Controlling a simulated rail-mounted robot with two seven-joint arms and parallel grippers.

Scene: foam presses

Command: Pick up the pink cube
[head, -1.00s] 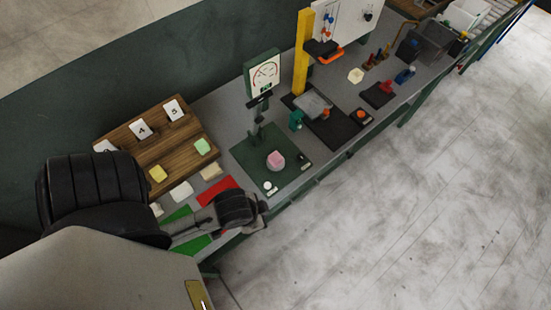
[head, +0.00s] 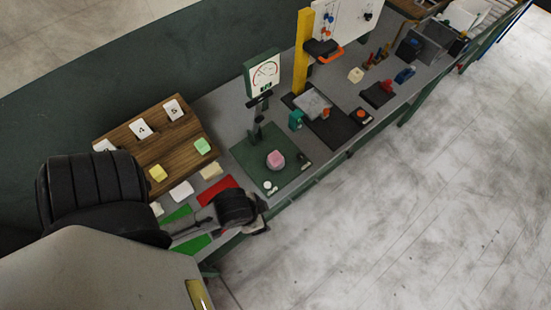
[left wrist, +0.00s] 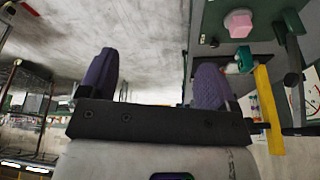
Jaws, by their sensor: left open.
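The pink cube (head: 276,159) sits on the round platen of the green gauge press (head: 250,150) on the bench. It also shows at the top right of the left wrist view (left wrist: 238,22). My left gripper (head: 262,215) is at the bench's front edge, nearer than the press and apart from the cube. In the left wrist view its two purple fingers (left wrist: 156,80) are wide apart with nothing between them. The fingers are too small to make out in the head view. My right gripper is not in view.
A wooden board (head: 152,148) with numbered cards and colored foam blocks lies left of the press. Red (head: 218,190) and green (head: 194,243) patches are beside my left arm. A second press with a yellow post (head: 303,50) stands to the right. The front floor is clear.

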